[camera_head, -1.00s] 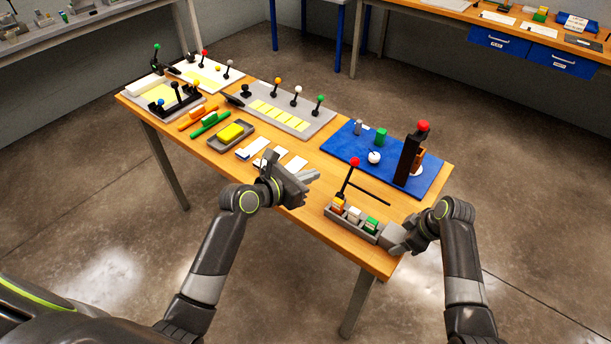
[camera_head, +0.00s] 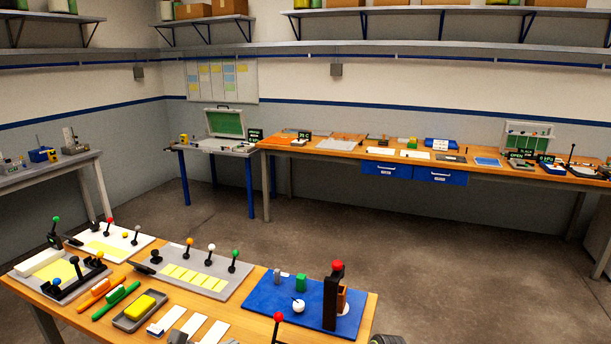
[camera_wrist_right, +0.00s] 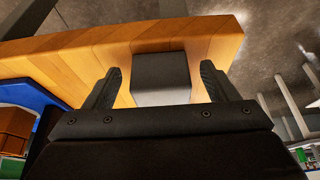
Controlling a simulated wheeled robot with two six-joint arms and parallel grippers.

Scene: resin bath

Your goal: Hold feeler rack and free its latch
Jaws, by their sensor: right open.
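The feeler rack is almost wholly below the head view. Only a red-knobbed lever (camera_head: 278,317), which stood at the rack in the earlier frame, shows at the bottom edge. In the right wrist view my right gripper (camera_wrist_right: 161,72) is open. A plain grey block (camera_wrist_right: 162,78), seemingly the end of the rack, lies between its two fingers, with a gap on both sides. The latch cannot be made out. My left gripper is out of view; only a dark bit, probably of my left wrist, shows at the bottom edge of the head view.
A blue mat (camera_head: 262,297) carries a dark upright post (camera_head: 331,300) with a red knob, a white ball and small blocks. A grey board (camera_head: 225,290) with knobbed levers and a yellow block in a tray (camera_head: 139,311) lie left. The wooden table's edge (camera_wrist_right: 224,40) is near my right gripper.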

